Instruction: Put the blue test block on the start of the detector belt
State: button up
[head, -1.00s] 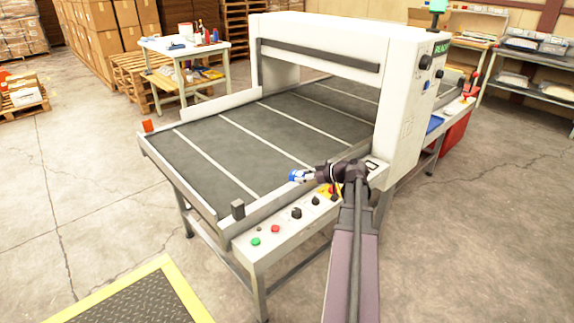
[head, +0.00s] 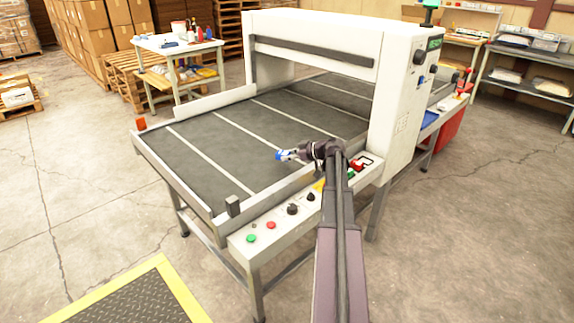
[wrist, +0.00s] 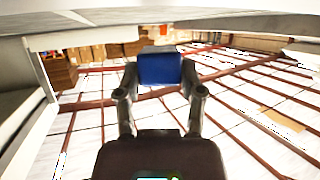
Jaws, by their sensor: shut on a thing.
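The blue test block (wrist: 160,69) is held between the two dark fingers of my gripper (wrist: 160,92) in the wrist view. In the head view it is a small blue and white shape (head: 281,156) at the tip of my gripper (head: 288,154), which is shut on it. The detector belt (head: 200,180) is a wide dark grey surface with pale cross lines, running into the white detector housing (head: 395,110). The block appears over the belt's near side, in front of the housing. Its height above the belt is hard to tell.
A control panel with buttons (head: 250,238) runs along the belt's near side. A small dark post (head: 233,206) stands on the near rail, and an orange block-like item (head: 141,123) is at the far left corner. The belt surface left of my gripper is clear.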

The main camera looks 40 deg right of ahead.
aim_at(289, 168)
jog(key=shift+f+b, duration=1.8)
jog(key=shift+f, duration=0.1)
jog(key=o, duration=1.2)
jog(key=shift+c, duration=0.2)
jog(key=shift+r, duration=0.25)
